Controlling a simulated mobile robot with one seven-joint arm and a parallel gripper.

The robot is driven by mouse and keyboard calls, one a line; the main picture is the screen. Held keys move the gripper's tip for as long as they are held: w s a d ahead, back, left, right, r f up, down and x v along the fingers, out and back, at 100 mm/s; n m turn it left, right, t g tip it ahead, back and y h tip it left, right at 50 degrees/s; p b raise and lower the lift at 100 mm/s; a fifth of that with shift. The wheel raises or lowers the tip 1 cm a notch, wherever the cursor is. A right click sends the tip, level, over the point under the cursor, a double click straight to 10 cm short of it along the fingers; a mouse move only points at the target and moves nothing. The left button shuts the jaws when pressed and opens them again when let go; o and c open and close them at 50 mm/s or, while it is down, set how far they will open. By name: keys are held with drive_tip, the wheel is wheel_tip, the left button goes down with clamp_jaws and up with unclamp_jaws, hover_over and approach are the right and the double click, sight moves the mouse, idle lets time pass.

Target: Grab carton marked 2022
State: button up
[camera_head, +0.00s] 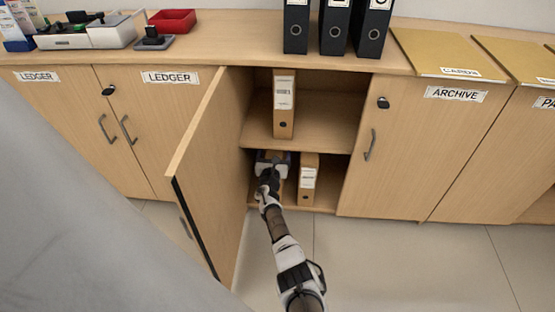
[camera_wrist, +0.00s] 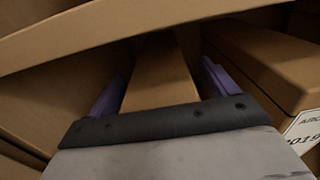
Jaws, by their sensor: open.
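My gripper (camera_head: 272,168) reaches into the lower compartment of the open cabinet. In the wrist view its purple fingers (camera_wrist: 163,80) stand open on either side of a brown carton (camera_wrist: 160,72). I cannot tell whether they touch it. This carton's label is hidden. A second carton (camera_head: 308,180) stands upright just to the right; in the wrist view (camera_wrist: 265,62) its label is partly cut off and ends in what looks like 019. A third carton (camera_head: 284,112) stands upright on the upper shelf, its label too small to read. No 2022 mark is legible.
The open cabinet door (camera_head: 215,165) stands close left of my arm. The middle shelf (camera_head: 325,130) lies above my gripper. Black binders (camera_head: 334,28), folders (camera_head: 440,50) and a red tray (camera_head: 172,20) are on the counter. Bare shelf lies right of the cartons.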

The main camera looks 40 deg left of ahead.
drive_tip(key=shift+r, duration=0.1)
drive_tip(key=shift+c, duration=0.4)
clamp_jaws()
drive_tip(key=shift+r, duration=0.15)
